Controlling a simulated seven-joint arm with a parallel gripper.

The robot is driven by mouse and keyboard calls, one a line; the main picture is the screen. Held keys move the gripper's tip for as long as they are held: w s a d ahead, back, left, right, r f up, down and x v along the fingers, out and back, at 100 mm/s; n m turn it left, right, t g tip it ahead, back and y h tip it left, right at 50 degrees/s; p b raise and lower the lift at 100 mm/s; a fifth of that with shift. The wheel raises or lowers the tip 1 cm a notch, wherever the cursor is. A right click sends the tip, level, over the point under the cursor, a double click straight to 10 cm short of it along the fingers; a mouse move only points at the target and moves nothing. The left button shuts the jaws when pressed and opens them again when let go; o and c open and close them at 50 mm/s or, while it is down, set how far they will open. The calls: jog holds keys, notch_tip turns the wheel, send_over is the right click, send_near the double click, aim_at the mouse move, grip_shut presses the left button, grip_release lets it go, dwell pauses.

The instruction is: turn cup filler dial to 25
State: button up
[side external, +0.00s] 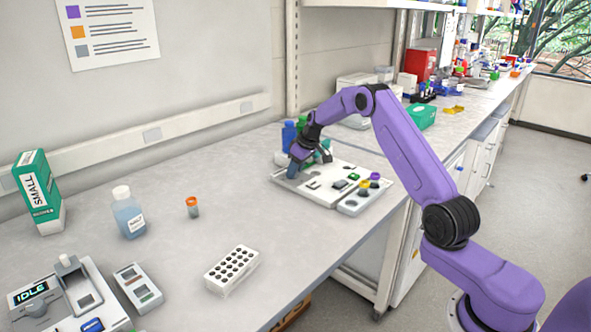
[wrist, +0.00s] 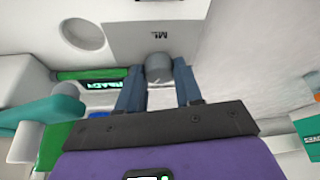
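The cup filler (side external: 318,193) is a white, low machine on the far part of the bench in the side view. My gripper (side external: 294,170) points down at its back left end. In the wrist view, a grey round dial (wrist: 158,69) sits between the two blue fingers of my gripper (wrist: 159,75), which appear to touch it on both sides. A panel (wrist: 155,38) marked "ML" is beside the dial. A small green display (wrist: 101,85) reads READY. The dial's number marks cannot be read, and the fingers hide the dial in the side view.
Blue and green bottles (side external: 290,134) stand close behind my gripper. A tray with coloured caps (side external: 358,200) adjoins the machine's right side. A white rack (side external: 231,270), an orange-capped vial (side external: 192,207) and a machine reading IDLE (side external: 75,300) are nearer. The middle bench is mostly clear.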

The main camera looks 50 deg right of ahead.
jog(key=shift+c, duration=0.3)
jog(key=shift+a+m+h, duration=0.1)
jog(key=shift+m+h, duration=0.8)
jog(key=shift+m, duration=1.4)
jog(key=o, duration=1)
jog(key=shift+o, duration=0.2)
jog(key=shift+r, duration=0.1)
